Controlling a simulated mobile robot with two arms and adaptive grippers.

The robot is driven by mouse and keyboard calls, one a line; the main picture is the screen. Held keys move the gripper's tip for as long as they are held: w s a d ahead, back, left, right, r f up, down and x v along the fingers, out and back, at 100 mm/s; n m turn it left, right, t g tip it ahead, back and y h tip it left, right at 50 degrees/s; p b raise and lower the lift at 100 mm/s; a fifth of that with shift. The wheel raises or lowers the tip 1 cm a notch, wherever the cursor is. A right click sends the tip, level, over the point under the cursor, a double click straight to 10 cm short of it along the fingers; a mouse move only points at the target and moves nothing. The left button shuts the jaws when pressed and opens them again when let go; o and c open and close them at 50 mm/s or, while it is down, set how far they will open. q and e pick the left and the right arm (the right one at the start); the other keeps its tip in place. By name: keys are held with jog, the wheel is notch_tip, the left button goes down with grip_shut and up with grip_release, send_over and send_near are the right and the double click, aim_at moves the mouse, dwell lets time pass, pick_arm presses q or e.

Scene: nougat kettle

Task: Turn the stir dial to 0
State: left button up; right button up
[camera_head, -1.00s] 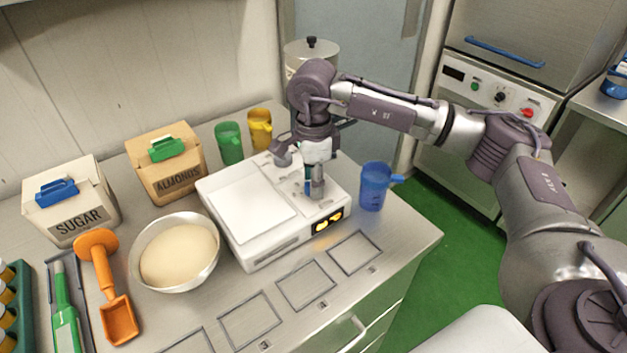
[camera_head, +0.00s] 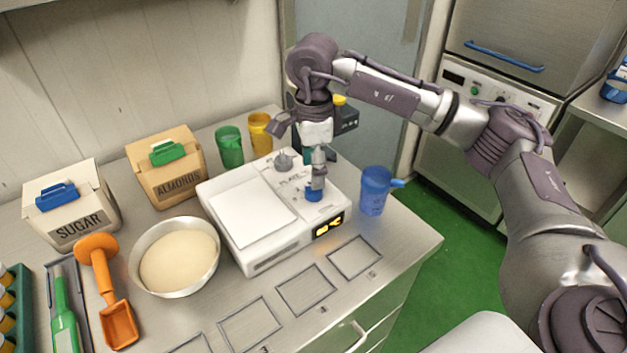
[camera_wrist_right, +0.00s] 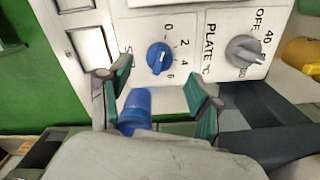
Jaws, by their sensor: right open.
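The stir dial (camera_wrist_right: 158,58) is a blue knob on the white hot-plate unit (camera_head: 262,262). In the right wrist view its white mark points to the lower side, near the 6; the exact setting is hard to tell. In the head view the blue dial (camera_head: 313,195) shows just under the fingers. My right gripper (camera_wrist_right: 158,78) points down over it, with green-padded fingers apart and nothing between them. It also shows in the head view (camera_head: 315,170). The grey plate dial (camera_wrist_right: 244,49) stands beside the stir dial. My left gripper is not in view.
A blue jug (camera_head: 374,192) stands close right of the unit. Green (camera_head: 229,146) and yellow (camera_head: 260,133) jugs stand behind it. A bowl (camera_head: 177,258), an orange scoop (camera_head: 119,322) and sugar (camera_head: 72,205) and almond (camera_head: 168,168) boxes are left. Marked squares lie in front.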

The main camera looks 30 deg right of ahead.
notch_tip(320, 180, up, 7)
dwell(0.3)
jog(key=shift+r, duration=0.15)
